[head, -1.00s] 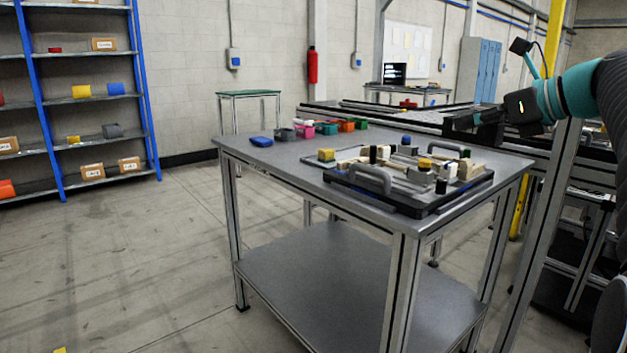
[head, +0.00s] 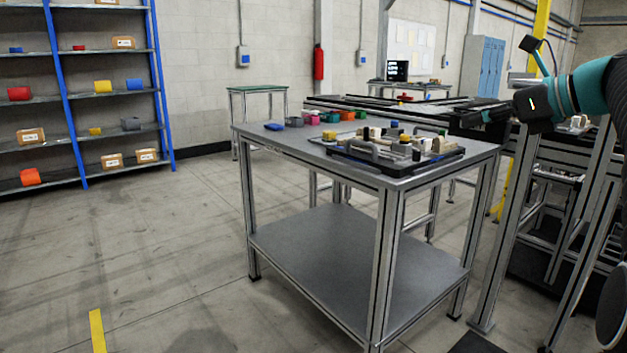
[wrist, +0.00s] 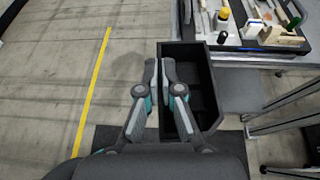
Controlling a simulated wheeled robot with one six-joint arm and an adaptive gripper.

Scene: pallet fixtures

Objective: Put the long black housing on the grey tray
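The long black housing (wrist: 213,90) is an open-topped dark box in the wrist view. My gripper (wrist: 160,68) is shut on its left wall, with one finger outside and one inside the box. In the head view my gripper (head: 492,116) is at the right, held up beyond the table's right side; the housing is hard to tell from the dark background there. A grey tray with a black rim and handles (head: 405,171) lies on the grey table and carries several blocks and parts. It shows partly at the wrist view's top right (wrist: 277,40).
The grey table (head: 290,140) has a lower shelf and several coloured bins (head: 330,117) at its back left. A blue-framed shelf rack (head: 70,95) stands at the left. A yellow floor line (head: 97,330) crosses the clear floor. A metal frame (head: 510,230) stands at the right.

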